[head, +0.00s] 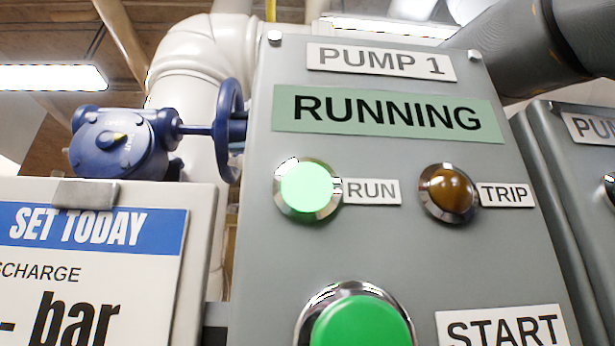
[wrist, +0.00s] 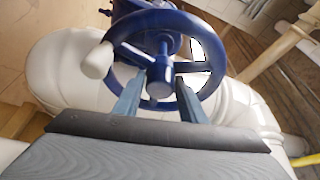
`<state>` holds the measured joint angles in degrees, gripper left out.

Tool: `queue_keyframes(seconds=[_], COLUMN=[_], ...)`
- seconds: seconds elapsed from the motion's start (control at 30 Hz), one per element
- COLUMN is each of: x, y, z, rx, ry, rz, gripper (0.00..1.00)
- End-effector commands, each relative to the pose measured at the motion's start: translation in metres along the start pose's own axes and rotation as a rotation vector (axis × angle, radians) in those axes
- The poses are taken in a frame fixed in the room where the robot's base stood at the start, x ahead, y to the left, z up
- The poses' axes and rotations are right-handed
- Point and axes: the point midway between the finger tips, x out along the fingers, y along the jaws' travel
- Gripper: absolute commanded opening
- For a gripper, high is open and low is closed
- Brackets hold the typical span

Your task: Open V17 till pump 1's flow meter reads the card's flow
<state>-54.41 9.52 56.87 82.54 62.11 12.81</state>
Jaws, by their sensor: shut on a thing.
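In the wrist view a blue handwheel (wrist: 160,90) with a pale knob (wrist: 98,60) on its rim fills the upper middle. My gripper (wrist: 159,77) is shut on the handwheel, with one finger on each side of its middle; the exact contact is hard to see. No V17 tag is readable. My gripper is not in the head view. The set card (head: 90,270) shows "SET TODAY", part of "DISCHARGE" and "bar"; no flow figure or flow meter is visible.
The grey pump 1 panel (head: 400,240) stands close by, reading RUNNING, with a lit green run lamp (head: 309,188), an amber trip lamp (head: 449,192) and a green start button (head: 362,325). A second panel (head: 575,190) is at right. White pipe (wrist: 70,75) lies behind the wheel.

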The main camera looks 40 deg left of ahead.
Motion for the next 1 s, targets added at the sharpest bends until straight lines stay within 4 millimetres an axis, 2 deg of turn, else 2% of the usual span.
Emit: queue_keyframes(seconds=[0.27,0.3,0.37,0.63,0.73,1.0], x=[-0.003,-0.003,-0.003,-0.004,-0.010,-0.052], y=[0.000,0.000,0.000,0.000,0.000,0.001], z=[-0.001,-0.002,-0.002,-0.002,-0.003,-0.003], rx=[0.000,0.000,0.000,0.000,-0.001,-0.002], ry=[0.002,0.003,0.003,0.005,0.006,0.009], rz=[0.001,0.001,0.001,0.001,0.001,0.002], gripper=[0.00,0.44,0.51,0.51,0.51,0.51])
